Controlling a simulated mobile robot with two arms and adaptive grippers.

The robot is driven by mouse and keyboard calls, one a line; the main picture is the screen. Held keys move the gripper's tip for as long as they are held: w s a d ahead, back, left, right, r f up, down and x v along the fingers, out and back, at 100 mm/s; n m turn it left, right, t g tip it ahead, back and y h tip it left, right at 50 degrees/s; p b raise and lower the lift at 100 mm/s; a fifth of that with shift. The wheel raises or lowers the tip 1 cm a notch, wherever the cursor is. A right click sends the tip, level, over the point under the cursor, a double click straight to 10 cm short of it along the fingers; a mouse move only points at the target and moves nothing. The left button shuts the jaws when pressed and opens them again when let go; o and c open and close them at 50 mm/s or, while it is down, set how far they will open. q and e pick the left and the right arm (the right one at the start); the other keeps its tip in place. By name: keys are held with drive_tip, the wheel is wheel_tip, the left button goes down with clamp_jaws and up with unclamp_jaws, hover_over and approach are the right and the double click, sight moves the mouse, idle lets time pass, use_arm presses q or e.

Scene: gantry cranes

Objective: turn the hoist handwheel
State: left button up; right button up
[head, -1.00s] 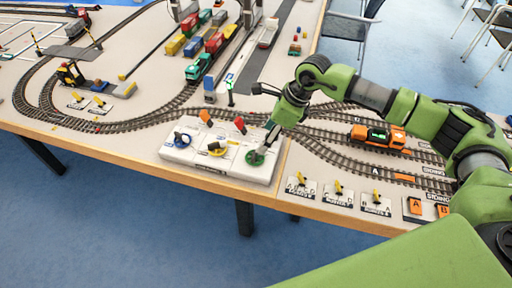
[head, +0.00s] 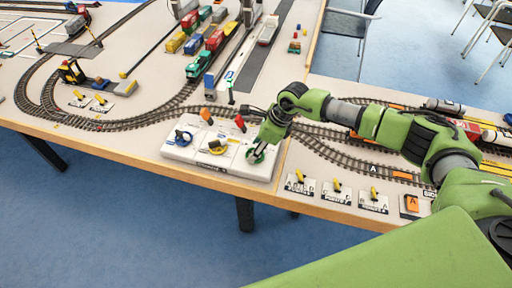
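A white control box (head: 176,153) near the table's front edge carries three handwheels. The blue handwheel (head: 183,137) is at left, the yellow one (head: 216,147) in the middle, and a green one (head: 256,155) at right. I cannot read which is the hoist. My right gripper (head: 262,148) points down at the green handwheel and partly covers it. Its fingers are too small and overlapped to tell whether they are open or shut, or whether they touch the wheel. My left gripper is not in view.
Orange (head: 206,115) and red (head: 240,122) tilted pieces stand behind the box. Tracks (head: 330,150) curve behind and right of it. Switch plates with yellow levers (head: 338,190) line the front edge at right. A green signal post (head: 231,96) stands behind.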

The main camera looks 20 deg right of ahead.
drive_tip(key=shift+m, duration=0.3)
drive_tip(key=shift+a+m+t+h, duration=0.1)
drive_tip(key=shift+m+t+h, duration=0.25)
drive_tip(key=shift+m, duration=0.65)
drive_tip(key=shift+m+t+h, duration=0.25)
drive_tip(key=shift+m, duration=0.55)
drive_tip(key=shift+f+m+t+h+b, duration=0.1)
drive_tip(key=shift+m+t+h+b, duration=0.25)
drive_tip(key=shift+m, duration=0.85)
drive_tip(key=shift+m+h+b, duration=0.65)
drive_tip(key=shift+m+b, duration=0.2)
drive_tip(key=shift+m, duration=0.65)
drive_tip(key=o, duration=1.1)
drive_tip(key=shift+s, duration=0.1)
